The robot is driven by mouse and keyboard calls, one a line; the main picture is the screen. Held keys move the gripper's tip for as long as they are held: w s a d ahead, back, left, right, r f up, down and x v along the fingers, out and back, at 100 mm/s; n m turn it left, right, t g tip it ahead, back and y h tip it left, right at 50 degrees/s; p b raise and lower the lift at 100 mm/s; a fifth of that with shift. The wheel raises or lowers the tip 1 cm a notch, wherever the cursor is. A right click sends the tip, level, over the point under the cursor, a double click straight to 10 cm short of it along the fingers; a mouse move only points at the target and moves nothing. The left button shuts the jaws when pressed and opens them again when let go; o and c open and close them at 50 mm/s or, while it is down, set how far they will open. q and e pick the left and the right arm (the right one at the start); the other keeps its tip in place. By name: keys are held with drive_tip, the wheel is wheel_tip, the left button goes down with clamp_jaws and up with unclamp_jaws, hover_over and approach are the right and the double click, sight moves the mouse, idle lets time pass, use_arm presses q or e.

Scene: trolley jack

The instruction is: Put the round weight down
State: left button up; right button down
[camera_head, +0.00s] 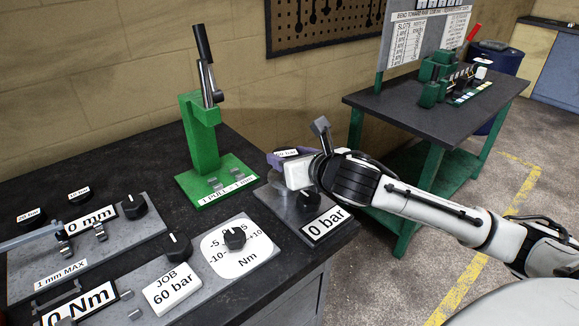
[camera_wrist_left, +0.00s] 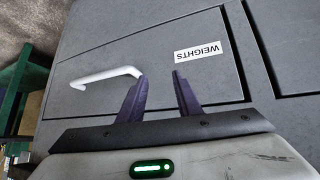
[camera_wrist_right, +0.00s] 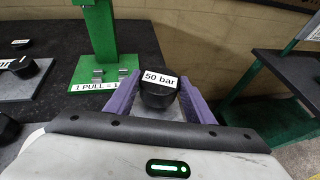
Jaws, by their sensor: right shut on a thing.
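The round weight is a short black cylinder labelled 50 bar (camera_wrist_right: 158,94). In the right wrist view it sits between the purple fingers of my right gripper (camera_wrist_right: 158,84), which is shut on it. In the head view my right gripper (camera_head: 287,160) is over the back of the grey plate with the 0 bar sign (camera_head: 323,225). The weight there is mostly hidden; I cannot tell whether it touches the plate. My left gripper (camera_wrist_left: 160,80) is open and empty before a grey drawer labelled WEIGHTS (camera_wrist_left: 199,52), near its white handle (camera_wrist_left: 108,75).
Black weights labelled 20 bar (camera_head: 31,218) and 10 bar (camera_head: 79,194) stand on the left. A dial plate (camera_head: 240,250) is in front. A green side table (camera_head: 405,105) stands right.

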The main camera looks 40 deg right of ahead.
drive_tip(key=shift+f, duration=1.15)
drive_tip(key=shift+f, duration=0.15)
drive_tip(key=c, duration=0.8)
unclamp_jaws()
drive_tip(key=shift+f, duration=0.2)
drive_tip(key=shift+c, duration=0.2)
